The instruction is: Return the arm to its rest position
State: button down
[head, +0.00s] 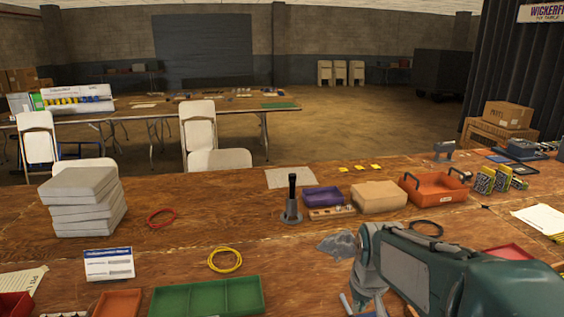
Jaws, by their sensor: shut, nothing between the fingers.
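My arm (440,278), dark teal with a grey panel, reaches in from the lower right corner of the head view. It bends down at its far end, above the near part of the wooden table (330,262). My gripper (366,304) shows only in part at the bottom edge, below that bend. It is shut, with nothing held. Its fingertips are cut off by the frame, so I cannot tell how far they are from the table.
A crumpled grey cloth (338,244) lies just left of the arm. A green tray (207,298), a yellow cable coil (225,259) and a black ring (426,228) are nearby. Farther back stand an orange tray (436,190), a tan box (378,197) and a dark upright post (292,200).

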jog(key=s+r+m+t, duration=0.1)
jog(key=s+r+t, duration=0.2)
jog(key=s, duration=1.2)
jog(key=v, duration=0.2)
jog(key=shift+r, duration=0.4)
jog(key=shift+w, duration=0.1)
